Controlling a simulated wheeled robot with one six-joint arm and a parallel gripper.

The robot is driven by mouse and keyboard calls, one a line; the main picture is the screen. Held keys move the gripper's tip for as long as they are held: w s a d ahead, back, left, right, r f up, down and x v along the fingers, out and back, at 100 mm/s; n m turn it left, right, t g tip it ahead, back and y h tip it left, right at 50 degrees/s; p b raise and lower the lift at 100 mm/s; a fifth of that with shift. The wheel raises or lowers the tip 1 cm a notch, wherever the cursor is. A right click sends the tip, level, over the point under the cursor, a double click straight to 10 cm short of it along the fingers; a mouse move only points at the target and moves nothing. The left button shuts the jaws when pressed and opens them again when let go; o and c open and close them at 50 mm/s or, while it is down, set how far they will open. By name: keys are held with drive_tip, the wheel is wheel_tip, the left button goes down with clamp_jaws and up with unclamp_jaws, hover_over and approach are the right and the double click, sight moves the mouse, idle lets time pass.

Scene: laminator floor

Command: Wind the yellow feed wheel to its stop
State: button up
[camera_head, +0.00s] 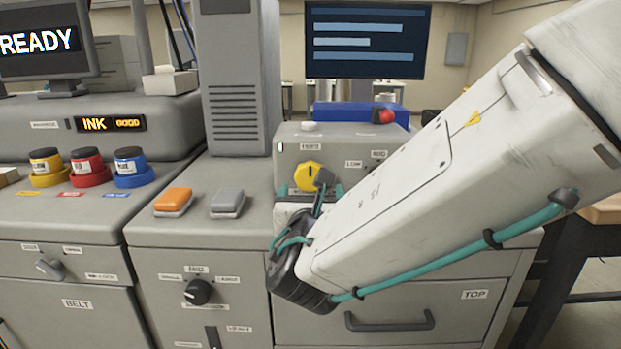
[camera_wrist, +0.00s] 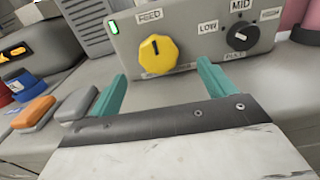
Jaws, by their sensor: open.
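The yellow feed wheel (camera_wrist: 158,56) is a lobed knob on the grey front panel, under a FEED label. My gripper (camera_wrist: 161,70) is open and empty. Its two teal fingers stand apart, one to each side of the wheel in the wrist view, and appear short of it without touching. In the head view my arm hides most of the gripper.
A black dial (camera_wrist: 242,37) marked LOW and MID sits right of the wheel. Orange (camera_head: 173,201) and grey (camera_head: 227,202) blocks lie on the counter at left. A drawer handle (camera_head: 389,321) sticks out below.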

sight(310, 176)
drive_tip(key=shift+w+a, duration=0.25)
drive_tip(key=shift+w, duration=0.1)
drive_tip(key=w, duration=0.7)
drive_tip(key=shift+d, duration=0.15)
drive_tip(key=c, duration=1)
